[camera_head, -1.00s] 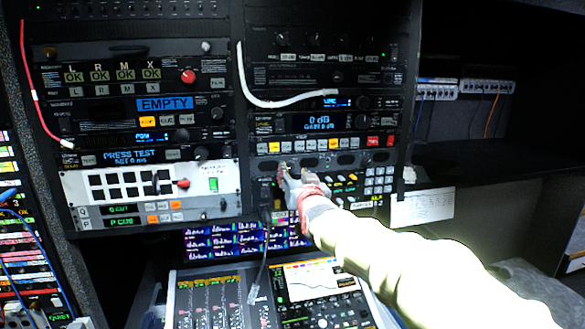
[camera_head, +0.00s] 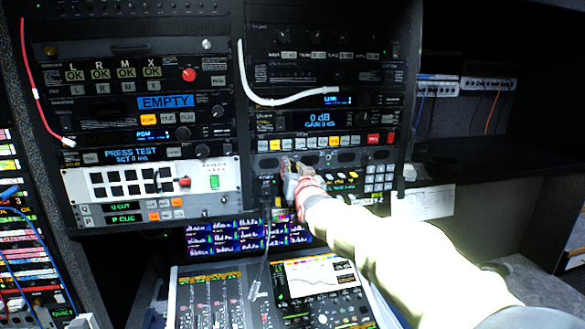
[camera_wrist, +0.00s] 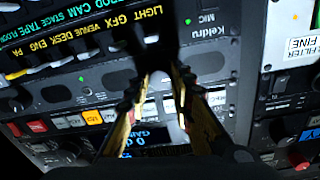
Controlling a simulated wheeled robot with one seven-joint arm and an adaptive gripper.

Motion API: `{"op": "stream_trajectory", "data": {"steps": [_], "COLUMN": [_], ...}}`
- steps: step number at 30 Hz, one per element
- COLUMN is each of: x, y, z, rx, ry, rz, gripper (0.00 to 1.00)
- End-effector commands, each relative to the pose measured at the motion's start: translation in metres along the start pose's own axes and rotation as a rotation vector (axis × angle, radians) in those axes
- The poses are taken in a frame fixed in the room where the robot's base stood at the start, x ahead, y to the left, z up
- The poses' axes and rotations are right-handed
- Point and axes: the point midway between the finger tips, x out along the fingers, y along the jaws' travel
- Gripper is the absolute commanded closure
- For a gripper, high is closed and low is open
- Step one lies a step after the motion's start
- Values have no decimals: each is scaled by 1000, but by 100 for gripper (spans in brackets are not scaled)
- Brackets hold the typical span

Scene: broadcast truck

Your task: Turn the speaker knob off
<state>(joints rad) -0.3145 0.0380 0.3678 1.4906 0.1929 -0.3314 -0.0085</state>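My gripper (camera_head: 288,163) is in front of the lower part of the right rack, at the panel with several yellow-tipped levers. In the wrist view, my gripper (camera_wrist: 163,72) has its two fingertips close to this panel (camera_wrist: 95,80), with a narrow gap between them. The panel carries the words "Keldru" and "MIC" and shows upside down there. A dark patch lies at and beyond the fingertips; I cannot tell shadow from knob in it. No knob is clearly readable as the speaker knob, and the fingers hide part of the panel. No grip on anything is visible.
A white cable (camera_head: 262,98) hangs above on the rack. A mixing console (camera_head: 222,290) with a screen lies below.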

Motion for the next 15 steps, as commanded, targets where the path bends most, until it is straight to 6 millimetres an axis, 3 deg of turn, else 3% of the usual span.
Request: {"op": "stream_trajectory", "data": {"steps": [11, 15], "x": [0, 0], "y": [0, 0], "z": [0, 0], "rx": [0, -1], "ry": [0, 0], "rz": [0, 0], "gripper": [100, 100]}}
